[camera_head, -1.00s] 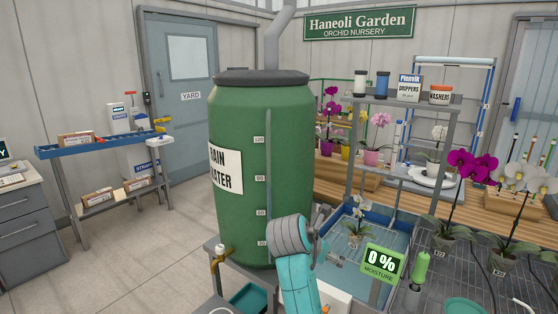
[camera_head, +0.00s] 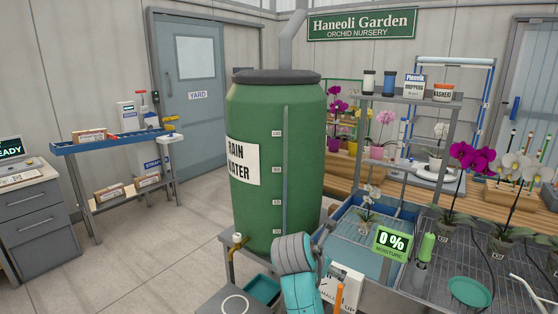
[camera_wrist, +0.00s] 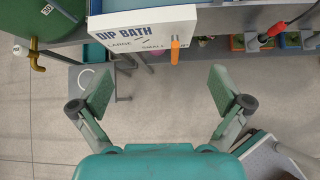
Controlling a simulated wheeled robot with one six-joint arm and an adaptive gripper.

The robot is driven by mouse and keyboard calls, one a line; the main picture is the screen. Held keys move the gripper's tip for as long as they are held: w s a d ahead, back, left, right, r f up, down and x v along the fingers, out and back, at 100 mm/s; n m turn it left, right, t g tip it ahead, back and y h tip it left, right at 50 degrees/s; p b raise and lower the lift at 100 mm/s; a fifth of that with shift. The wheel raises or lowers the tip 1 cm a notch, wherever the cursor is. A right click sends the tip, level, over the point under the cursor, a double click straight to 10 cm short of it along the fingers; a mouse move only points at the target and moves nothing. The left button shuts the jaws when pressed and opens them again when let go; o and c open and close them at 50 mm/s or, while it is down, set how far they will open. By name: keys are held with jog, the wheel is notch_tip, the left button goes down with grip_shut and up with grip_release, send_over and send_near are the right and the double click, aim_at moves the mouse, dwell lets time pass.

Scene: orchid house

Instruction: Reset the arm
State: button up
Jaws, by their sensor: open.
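My gripper (camera_wrist: 160,95) shows in the wrist view with its two green-padded fingers spread wide. It is open and nothing is between the fingers. It hangs over the grey floor, in front of a white dip bath panel (camera_wrist: 143,27) with an orange piece on its edge. In the head view my teal arm with its grey joint stands at the bottom centre, in front of the rain water barrel (camera_head: 305,175). My fingers are out of sight there.
The barrel sits on a grey stand with a brass tap (camera_head: 238,240). To the right are a blue basin (camera_head: 345,238), a moisture meter reading 0 % (camera_head: 391,242) and a mesh bench with potted orchids. A blue shelf rack (camera_head: 105,144) stands left. Open floor lies between.

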jog(key=s+d+f+m+t, duration=0.1)
jog(key=s+d+f+m, duration=0.2)
jog(key=f, duration=0.8)
jog(key=s+d+f+m+t+y, duration=0.15)
jog(key=s+f+m, duration=0.25)
jog(key=s+f, duration=0.55)
jog(key=s+d+f+m+t+y, duration=0.15)
jog(key=s+f+m, duration=0.35)
jog(key=s, duration=0.7)
jog(key=s+r+m+t+y, duration=0.15)
jog(key=s+m, duration=0.55)
jog(key=s, duration=1.2)
jog(key=s+r+m+t, duration=0.1)
jog(key=s+r+m, duration=0.8)
jog(key=s, duration=0.5)
notch_tip(320, 180, up, 3)
jog(key=shift+s+d+f+t+y, duration=0.15)
jog(key=shift+d+f+t+y, duration=0.05)
jog(key=shift+d+t+y, duration=0.2)
